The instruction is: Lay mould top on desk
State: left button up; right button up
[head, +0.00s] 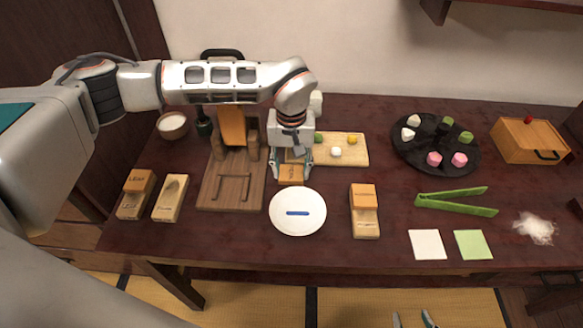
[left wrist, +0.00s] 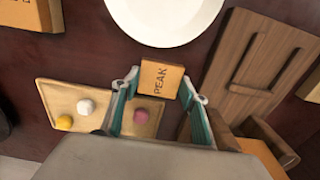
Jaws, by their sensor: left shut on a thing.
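My left gripper (head: 292,166) is shut on an orange mould top (head: 291,174), a small block marked PEAK in the left wrist view (left wrist: 159,78). It holds the block by two opposite sides, between the white plate and the cutting board. From these views I cannot tell whether the block touches the desk (head: 330,258). A pale mould base (head: 170,205) without a top lies at the left front of the desk. Two finger tips of my right gripper (head: 412,320) show at the bottom edge of the head view, apart and empty, off the desk.
A white plate (head: 312,224) with a blue stick, a wooden press (head: 215,190), a cutting board (head: 358,150) and two topped moulds (head: 133,200) (head: 365,222) surround the block. Green tongs (head: 455,208) and a black sweets tray (head: 410,162) lie right.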

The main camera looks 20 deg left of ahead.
aim_at(291, 172)
pick_arm(q)
jog(key=o, duration=1)
jog(key=shift+f, duration=0.1)
jog(key=shift+r+p, duration=0.85)
jog(key=shift+r, duration=5.3)
